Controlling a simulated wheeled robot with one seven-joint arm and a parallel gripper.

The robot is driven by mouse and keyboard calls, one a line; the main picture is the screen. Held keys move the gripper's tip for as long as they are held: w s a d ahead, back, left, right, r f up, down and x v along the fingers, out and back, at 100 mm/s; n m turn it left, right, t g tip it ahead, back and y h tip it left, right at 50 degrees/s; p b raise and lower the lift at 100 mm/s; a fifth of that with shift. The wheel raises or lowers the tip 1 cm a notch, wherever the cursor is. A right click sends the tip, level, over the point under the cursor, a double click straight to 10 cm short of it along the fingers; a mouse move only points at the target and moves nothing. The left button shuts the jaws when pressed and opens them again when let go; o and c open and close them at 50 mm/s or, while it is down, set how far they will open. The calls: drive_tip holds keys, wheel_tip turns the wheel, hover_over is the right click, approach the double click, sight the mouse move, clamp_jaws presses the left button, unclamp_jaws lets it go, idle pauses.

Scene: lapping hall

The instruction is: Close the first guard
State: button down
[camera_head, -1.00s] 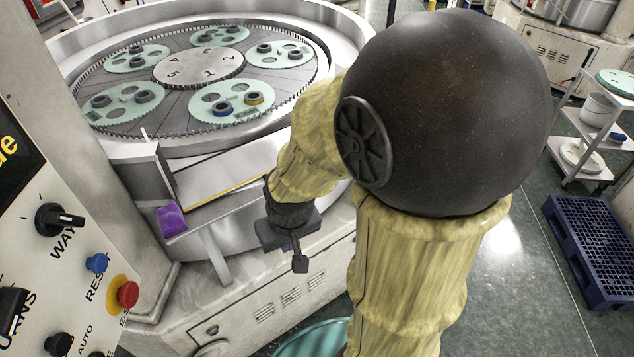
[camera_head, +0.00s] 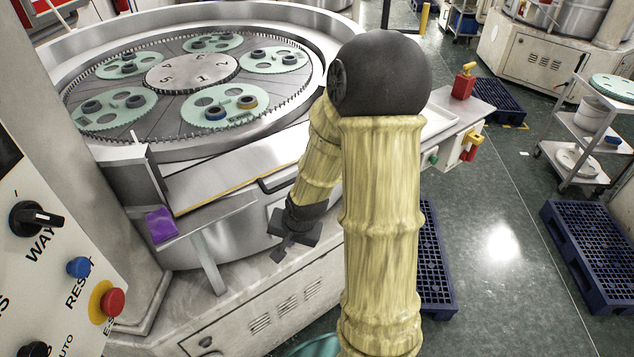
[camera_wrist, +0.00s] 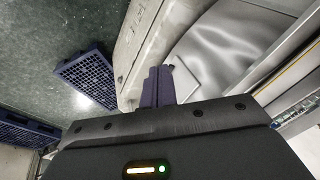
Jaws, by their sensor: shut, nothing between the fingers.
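The lapping machine's guard appears to be the flat metal panel (camera_head: 235,168) with a yellow-and-black edge, in front of the round machine in the head view. A dark bar handle (camera_head: 280,182) shows at its right end, partly hidden by my arm. A yellow-edged strip also shows at the right of the wrist view (camera_wrist: 290,85). My gripper (camera_head: 279,255) is shut and empty, below and in front of the panel, apart from the handle. Its dark fingers show together in the wrist view (camera_wrist: 158,78), over the machine's side.
The machine's plate (camera_head: 190,72) carries several green discs. A control panel with a red emergency button (camera_head: 113,302) stands close at the left. A purple block (camera_head: 160,224) sits by the post. Blue pallets (camera_head: 590,250) and a trolley (camera_head: 585,130) stand right; floor between is clear.

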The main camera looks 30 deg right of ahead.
drive_tip(key=w+d+f+m+t+y+b, duration=0.2)
drive_tip(key=w+d+f+m+t+b, duration=0.15)
drive_tip(key=w+d+f+m, duration=0.55)
drive_tip(key=d+r+m+t+h+b, duration=0.2)
drive_tip(key=d+r+m+t, duration=0.3)
drive_tip(key=d+m, duration=0.6)
drive_tip(key=m+t+h, duration=0.1)
drive_tip(key=m+t, duration=0.1)
drive_tip(key=shift+w+m+h+b, duration=0.3)
drive_tip(key=shift+t, duration=0.25)
drive_tip(key=a+p+x, duration=0.1)
drive_tip(key=p+x, duration=0.2)
drive_tip(key=x, duration=0.8)
drive_tip(key=r, duration=0.1)
drive_tip(key=s+r+p, duration=0.1)
drive_tip(key=a+r, duration=0.1)
drive_tip(key=shift+s+r, duration=0.2)
drive_tip(key=shift+r, duration=0.05)
